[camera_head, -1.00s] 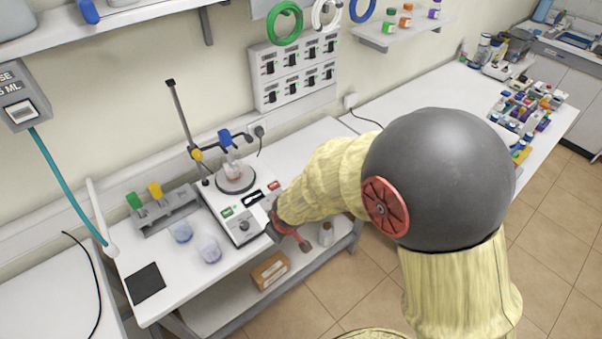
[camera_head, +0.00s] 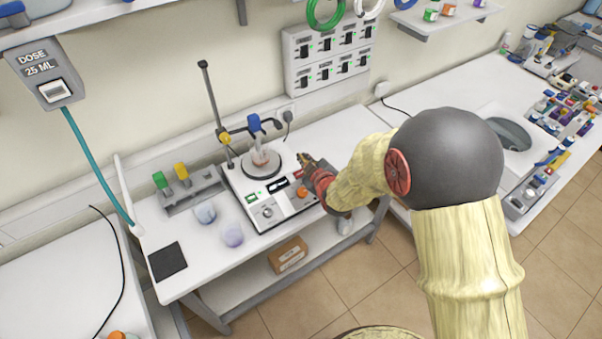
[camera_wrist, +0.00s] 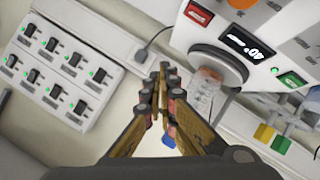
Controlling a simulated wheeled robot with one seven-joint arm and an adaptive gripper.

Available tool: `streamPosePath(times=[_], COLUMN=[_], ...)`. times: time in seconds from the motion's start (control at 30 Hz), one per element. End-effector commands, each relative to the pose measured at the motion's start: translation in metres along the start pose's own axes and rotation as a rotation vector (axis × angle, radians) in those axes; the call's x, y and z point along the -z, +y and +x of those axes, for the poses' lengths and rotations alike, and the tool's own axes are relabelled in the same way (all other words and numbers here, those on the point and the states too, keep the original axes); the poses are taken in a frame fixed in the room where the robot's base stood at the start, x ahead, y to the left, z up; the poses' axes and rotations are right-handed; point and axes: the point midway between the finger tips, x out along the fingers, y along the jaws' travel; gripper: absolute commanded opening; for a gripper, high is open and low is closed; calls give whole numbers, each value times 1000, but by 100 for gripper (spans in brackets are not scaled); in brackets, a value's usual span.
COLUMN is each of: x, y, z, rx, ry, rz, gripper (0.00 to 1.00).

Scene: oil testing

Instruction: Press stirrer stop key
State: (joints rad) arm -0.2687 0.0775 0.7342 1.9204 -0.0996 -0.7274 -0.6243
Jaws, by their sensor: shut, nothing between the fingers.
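The stirrer (camera_head: 243,184) is a white hotplate unit on the bench. A flask with pinkish contents (camera_head: 262,157) sits over its round plate, beside a clamp stand. Its front panel has a green key (camera_head: 251,197), a dark display and a red key (camera_head: 298,174). The red key also shows at the top of the wrist view (camera_wrist: 199,14), and the display there reads about 40°. The key lettering is too small to read. My gripper (camera_head: 304,160) is shut and empty, just behind and right of the red key, apart from it. Its fingertips meet in the wrist view (camera_wrist: 160,75).
The clamp stand rod (camera_head: 213,105) rises behind the stirrer. A switch panel (camera_head: 328,55) is on the wall behind. The bench right of my gripper is mostly clear.

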Motion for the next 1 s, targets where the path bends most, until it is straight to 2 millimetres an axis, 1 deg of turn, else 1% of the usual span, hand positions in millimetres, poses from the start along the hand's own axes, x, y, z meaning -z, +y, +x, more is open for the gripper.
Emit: streamPosePath(times=[0.17,0.33,0.8,1.0], x=[-1,-6,-37,-44], y=[0,-6,-37,-44], z=[0,7,49,59], rx=[1,2,0,2], ry=[-1,-3,-1,-2], rz=[1,1,1,1], gripper=[0,0,0,0])
